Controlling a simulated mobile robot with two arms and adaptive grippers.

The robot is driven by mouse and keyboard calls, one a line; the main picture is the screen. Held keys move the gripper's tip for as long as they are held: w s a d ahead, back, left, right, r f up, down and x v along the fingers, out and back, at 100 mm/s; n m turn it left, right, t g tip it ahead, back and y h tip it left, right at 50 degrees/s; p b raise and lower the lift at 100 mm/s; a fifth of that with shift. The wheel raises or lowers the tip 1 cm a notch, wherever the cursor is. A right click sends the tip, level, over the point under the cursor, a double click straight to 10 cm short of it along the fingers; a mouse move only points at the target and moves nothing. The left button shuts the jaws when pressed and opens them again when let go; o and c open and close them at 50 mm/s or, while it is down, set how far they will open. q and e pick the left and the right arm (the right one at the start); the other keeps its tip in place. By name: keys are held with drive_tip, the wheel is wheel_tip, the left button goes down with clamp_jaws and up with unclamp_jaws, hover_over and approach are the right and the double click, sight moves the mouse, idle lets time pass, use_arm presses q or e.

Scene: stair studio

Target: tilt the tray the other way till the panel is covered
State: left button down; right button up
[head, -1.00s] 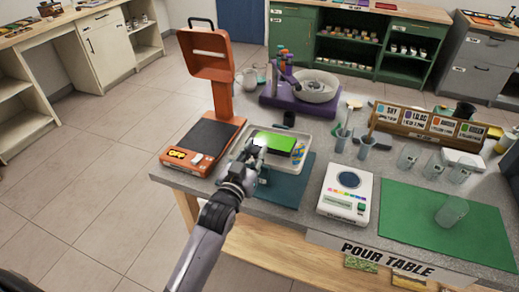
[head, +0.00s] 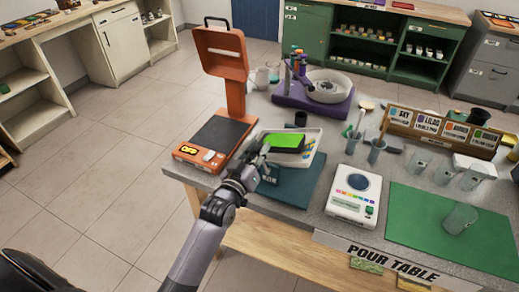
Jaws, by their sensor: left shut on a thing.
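A white shallow tray (head: 312,151) stands on the pour table, near its left side. A dark panel (head: 289,149) is in the tray, with bright green (head: 291,138) across its top face. Its near side looks dark; whether the green reaches every edge is too small to tell. My left gripper (head: 264,157) is at the tray's near left corner, shut on what looks like the tray's rim. The fingers hide that corner. My right gripper is not in view.
An orange stand with a dark plate (head: 217,137) is close on the left. A teal mat (head: 292,190) lies in front of the tray, and a white scale (head: 352,196) is to the right. Cups (head: 377,152) stand beyond. A green mat (head: 420,217) has one clear cup.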

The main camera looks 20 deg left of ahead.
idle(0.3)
use_arm(q)
drive_tip(key=c, duration=1.3)
unclamp_jaws()
drive_tip(key=shift+c, duration=0.2)
drive_tip(key=s, duration=1.2)
drive_tip(key=shift+a, duration=0.25)
